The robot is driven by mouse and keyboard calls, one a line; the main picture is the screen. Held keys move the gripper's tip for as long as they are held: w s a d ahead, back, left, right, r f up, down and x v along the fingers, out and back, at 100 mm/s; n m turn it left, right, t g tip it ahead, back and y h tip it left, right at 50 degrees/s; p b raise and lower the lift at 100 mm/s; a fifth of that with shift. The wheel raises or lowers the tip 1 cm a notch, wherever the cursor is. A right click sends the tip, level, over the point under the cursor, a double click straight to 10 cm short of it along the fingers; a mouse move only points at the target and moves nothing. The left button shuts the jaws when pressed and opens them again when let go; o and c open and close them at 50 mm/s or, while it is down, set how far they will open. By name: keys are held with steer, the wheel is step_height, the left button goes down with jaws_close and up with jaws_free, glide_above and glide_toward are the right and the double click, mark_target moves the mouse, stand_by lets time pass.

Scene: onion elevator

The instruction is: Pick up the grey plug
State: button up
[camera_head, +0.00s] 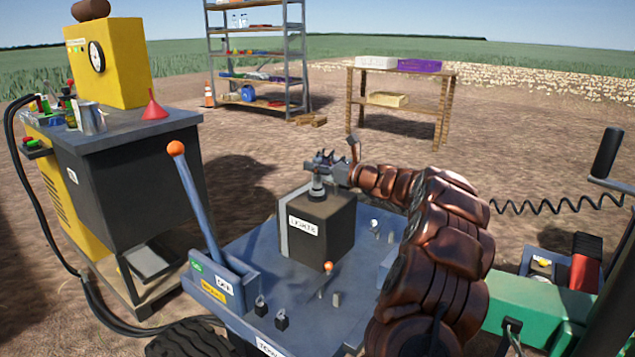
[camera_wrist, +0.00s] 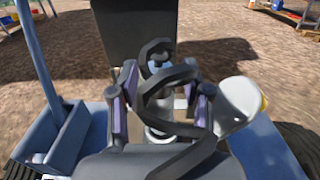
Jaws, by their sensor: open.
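A grey plug (camera_head: 317,190) stands on top of the dark box with a white label (camera_head: 325,222) on the blue-grey platform. My gripper (camera_head: 326,163) is just above and behind it, and the two overlap in the head view. In the wrist view, my gripper (camera_wrist: 165,100) has its two purple-padded fingers apart. A grey piece (camera_wrist: 157,130), apparently the plug, shows between them, partly hidden by a black looped cable (camera_wrist: 160,90). I cannot tell whether the fingers touch it.
The platform (camera_head: 240,262) carries a lever with an orange knob (camera_head: 175,148) at left and small pegs and switches. A workbench (camera_head: 130,125) stands left. Shelves (camera_head: 258,50) and a wooden table (camera_head: 400,75) stand farther back. A green machine (camera_head: 530,305) is at right.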

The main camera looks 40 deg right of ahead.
mark_target(318, 159)
jaws_close()
stand_by(0.4)
steer(key=shift+s+a+r+p, duration=0.1)
steer(key=shift+r+p, duration=0.95)
steer(key=shift+r, duration=0.8)
steer(key=shift+s+a, duration=0.1)
steer(key=shift+s, duration=0.15)
steer(key=s+a+p, duration=0.1)
steer(key=s+a, duration=0.3)
steer(key=s, duration=0.2)
steer(key=s+a+r+p, duration=0.1)
steer(key=s+a, duration=0.3)
steer(key=s, duration=0.3)
